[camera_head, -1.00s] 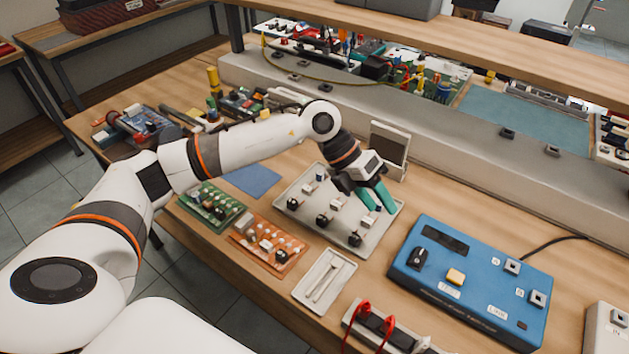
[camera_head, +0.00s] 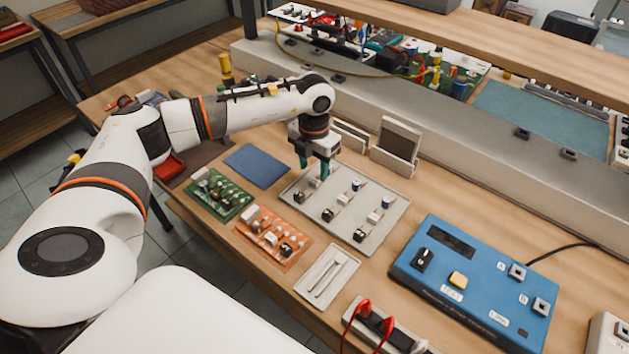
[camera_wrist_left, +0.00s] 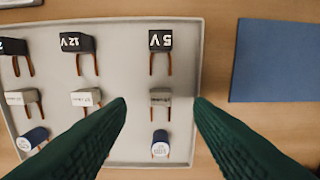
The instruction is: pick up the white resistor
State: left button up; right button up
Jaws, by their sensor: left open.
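A pale tray (camera_head: 395,225) holds rows of small two-legged parts. White resistors lie in its middle row: one (camera_head: 344,198) near the centre and one (camera_head: 373,217) to its right. In the left wrist view, two are bright white (camera_wrist_left: 85,98) (camera_wrist_left: 22,97). A third, greyer resistor (camera_wrist_left: 160,97) lies in shadow between my fingertips as seen from above. My left gripper (camera_head: 313,168) is open over the tray's left part, pointing down; its fingers show either side of that resistor in the wrist view (camera_wrist_left: 160,108). I cannot tell its exact height. My right gripper is not in view.
Black blocks (camera_wrist_left: 160,40) and blue cylinders (camera_wrist_left: 160,143) flank the resistors. A blue pad (camera_head: 257,165), green board (camera_head: 222,194) and orange board (camera_head: 273,238) lie left. An upright panel (camera_head: 397,147) stands behind; a blue tester (camera_head: 475,285) sits right.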

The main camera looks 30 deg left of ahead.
aim_at(314, 180)
pick_arm(q)
notch_tip(314, 180, down, 5)
jog(key=shift+w+r+p, duration=0.15)
jog(key=shift+r+p, duration=0.05)
jog(key=shift+p, duration=0.25)
grip_shut()
